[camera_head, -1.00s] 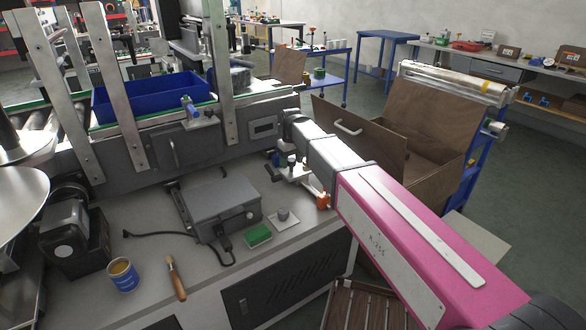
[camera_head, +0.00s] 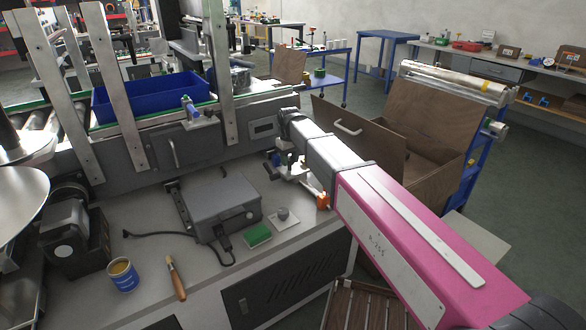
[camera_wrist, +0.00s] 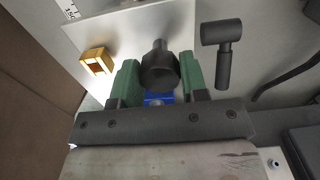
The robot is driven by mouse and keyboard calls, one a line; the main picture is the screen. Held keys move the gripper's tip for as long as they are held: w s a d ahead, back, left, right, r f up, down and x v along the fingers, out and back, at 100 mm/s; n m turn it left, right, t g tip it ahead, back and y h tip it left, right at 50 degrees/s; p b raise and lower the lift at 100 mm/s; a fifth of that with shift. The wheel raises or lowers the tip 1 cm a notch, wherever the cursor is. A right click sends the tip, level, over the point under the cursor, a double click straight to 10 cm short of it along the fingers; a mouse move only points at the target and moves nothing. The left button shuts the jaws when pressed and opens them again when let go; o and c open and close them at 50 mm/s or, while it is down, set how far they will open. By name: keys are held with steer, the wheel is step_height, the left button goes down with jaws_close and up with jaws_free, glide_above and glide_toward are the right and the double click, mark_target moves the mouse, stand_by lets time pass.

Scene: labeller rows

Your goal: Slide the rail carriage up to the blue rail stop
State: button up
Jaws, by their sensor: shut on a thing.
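My gripper (camera_wrist: 160,82) has two green fingers, one on each side of a round black knob (camera_wrist: 160,73). It is shut on this knob, which seems to belong to the rail carriage. The carriage body and the rail are mostly hidden by the gripper. A small blue part (camera_wrist: 158,98) shows just below the knob between the fingers; I cannot tell whether it is the blue rail stop. In the head view my gripper (camera_head: 279,166) is at the bench's far right end, beside the conveyor, and its grasp is too small to make out.
A gold bracket (camera_wrist: 97,60) lies left of the fingers, and a black cylindrical handle (camera_wrist: 222,55) is to the right. The front bench is partly clear.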

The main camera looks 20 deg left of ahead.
steer(key=w+a, duration=0.4)
steer(key=a, duration=0.1)
steer(key=shift+w+a, duration=0.2)
steer(key=shift+a, duration=0.05)
steer(key=o, duration=1.1)
steer(key=shift+s+d, duration=0.1)
stand_by(0.4)
